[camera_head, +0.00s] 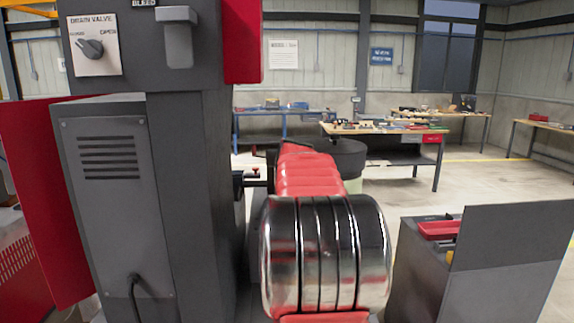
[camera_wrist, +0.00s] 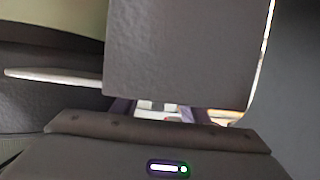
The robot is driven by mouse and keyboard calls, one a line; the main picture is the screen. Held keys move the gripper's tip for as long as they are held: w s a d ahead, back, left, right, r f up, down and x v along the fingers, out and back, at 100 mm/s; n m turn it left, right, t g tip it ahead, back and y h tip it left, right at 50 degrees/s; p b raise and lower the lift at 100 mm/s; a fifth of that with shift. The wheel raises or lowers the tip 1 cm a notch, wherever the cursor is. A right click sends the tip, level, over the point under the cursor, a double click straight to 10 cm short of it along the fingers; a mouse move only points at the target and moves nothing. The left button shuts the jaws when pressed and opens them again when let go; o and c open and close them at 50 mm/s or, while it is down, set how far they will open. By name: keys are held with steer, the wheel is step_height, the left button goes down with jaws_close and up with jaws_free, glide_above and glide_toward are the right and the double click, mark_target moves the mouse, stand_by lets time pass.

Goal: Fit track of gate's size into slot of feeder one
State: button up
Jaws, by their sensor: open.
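My gripper (camera_wrist: 162,112) shows in the wrist view only in part. Its jaws are open, and the fingertips are mostly hidden by a broad dark grey surface (camera_wrist: 188,50) close to the lens. A pale narrow strip (camera_wrist: 58,77) juts in from the left toward that surface; I cannot tell whether it is a track. In the head view a dark round bowl (camera_head: 349,157) on a pale green base stands behind my red arm, perhaps a feeder. Its slot is hidden. I cannot make out a gate or a track of its size there. My arm hides my gripper in that view.
A tall grey cabinet (camera_head: 110,195) with a drain valve knob (camera_head: 90,48) stands close at left. A grey bin (camera_head: 425,270) with a red item (camera_head: 438,229) stands at front right. Benches with small parts (camera_head: 385,130) line the back. Open floor lies at right.

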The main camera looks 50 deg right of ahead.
steer(key=shift+c, duration=0.3)
jaws_close()
stand_by(0.4)
steer(key=shift+r, duration=0.1)
step_height(320, 180, up, 10)
stand_by(0.5)
stand_by(0.4)
